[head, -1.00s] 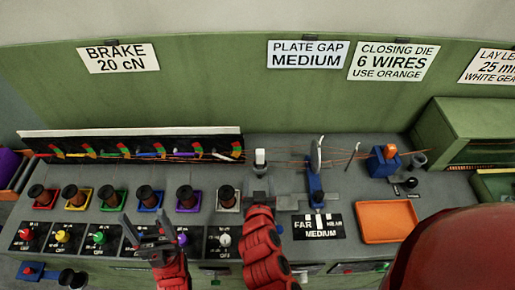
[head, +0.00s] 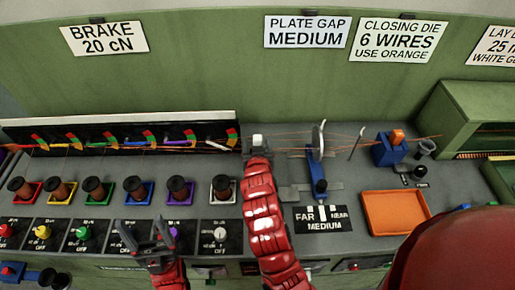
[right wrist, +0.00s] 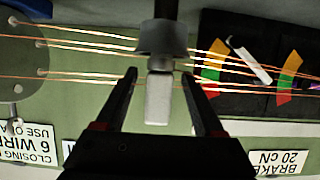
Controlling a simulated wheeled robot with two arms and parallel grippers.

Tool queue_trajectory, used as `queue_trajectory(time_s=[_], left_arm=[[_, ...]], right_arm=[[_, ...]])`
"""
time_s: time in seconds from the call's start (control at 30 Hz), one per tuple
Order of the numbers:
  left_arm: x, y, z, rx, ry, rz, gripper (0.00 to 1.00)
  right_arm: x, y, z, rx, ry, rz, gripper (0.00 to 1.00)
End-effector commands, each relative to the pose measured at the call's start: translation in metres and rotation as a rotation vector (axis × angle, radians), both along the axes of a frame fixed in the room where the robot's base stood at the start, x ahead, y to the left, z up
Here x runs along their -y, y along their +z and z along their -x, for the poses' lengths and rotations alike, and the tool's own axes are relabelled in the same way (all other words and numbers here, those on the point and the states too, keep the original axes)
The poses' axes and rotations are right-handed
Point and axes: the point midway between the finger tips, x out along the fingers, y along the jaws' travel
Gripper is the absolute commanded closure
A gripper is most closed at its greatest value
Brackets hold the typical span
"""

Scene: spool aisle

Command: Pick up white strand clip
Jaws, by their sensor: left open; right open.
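A small upright white piece, which looks like the white strand clip (head: 258,140), stands at the bench's middle near the copper strands. It also shows in the right wrist view (right wrist: 158,98), beside a grey collar on a dark post. My right gripper (right wrist: 158,77) is open, with one finger on each side of the white piece and a gap visible at both sides. In the head view my red right arm hides most of that gripper. My left gripper (head: 144,223) is open and empty above the front of the bench, near the knobs.
Copper strands (right wrist: 85,45) run across the right wrist view close to the fingertips. A row of spools (head: 139,190) stands left, with a black gauge panel (head: 110,128) behind. A blue-based round plate (head: 318,150), an orange tray (head: 395,212) and a blue block (head: 388,152) stand right.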

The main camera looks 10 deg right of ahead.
Motion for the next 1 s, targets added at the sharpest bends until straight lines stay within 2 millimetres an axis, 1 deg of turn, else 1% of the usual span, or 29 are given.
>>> queue_trajectory(time_s=[0.03, 0.1, 0.2, 0.43, 0.47, 0.5, 0.57, 0.6, 0.67, 0.7, 0.83, 1.0], left_arm=[[0.0, 0.002, 0.0, 0.0, 0.0, 0.0, 0.26], [0.0, 0.001, 0.0, 0.0, 0.0, 0.0, 0.26], [0.0, 0.001, 0.0, 0.0, 0.0, 0.0, 0.26], [0.0, 0.0, 0.0, 0.0, 0.0, 0.0, 0.26], [0.0, 0.001, 0.0, 0.0, 0.0, 0.0, 0.26], [0.0, 0.001, 0.0, 0.0, 0.0, 0.0, 0.26], [0.0, 0.001, 0.0, 0.0, 0.0, 0.0, 0.26], [0.0, 0.0, 0.0, 0.0, 0.0, 0.0, 0.26], [0.0, 0.001, 0.0, 0.0, 0.0, 0.0, 0.26], [0.0, 0.001, 0.0, 0.0, 0.0, 0.0, 0.26], [0.0, 0.001, 0.0, 0.0, 0.0, 0.0, 0.26], [0.0, 0.0, 0.0, 0.0, 0.0, 0.0, 0.26]], right_arm=[[0.004, -0.003, -0.007, -0.003, -0.004, 0.001, 0.3], [0.004, -0.006, -0.015, 0.0, -0.001, -0.001, 0.3], [0.005, -0.009, -0.021, 0.001, 0.0, 0.0, 0.3], [0.005, -0.01, -0.023, 0.002, 0.001, 0.0, 0.3], [0.005, -0.01, -0.023, 0.001, 0.001, 0.0, 0.33], [0.005, -0.01, -0.023, 0.001, 0.001, 0.0, 0.41], [0.005, -0.01, -0.022, 0.001, 0.001, 0.0, 0.51], [0.005, -0.01, -0.022, 0.001, 0.001, 0.0, 0.59], [0.005, -0.01, -0.022, 0.001, 0.001, 0.0, 0.69], [0.005, -0.01, -0.022, 0.001, 0.001, 0.0, 0.77], [0.005, -0.01, -0.022, 0.001, 0.001, 0.0, 1.0], [0.005, -0.01, -0.022, 0.001, 0.0, 0.0, 1.0]])
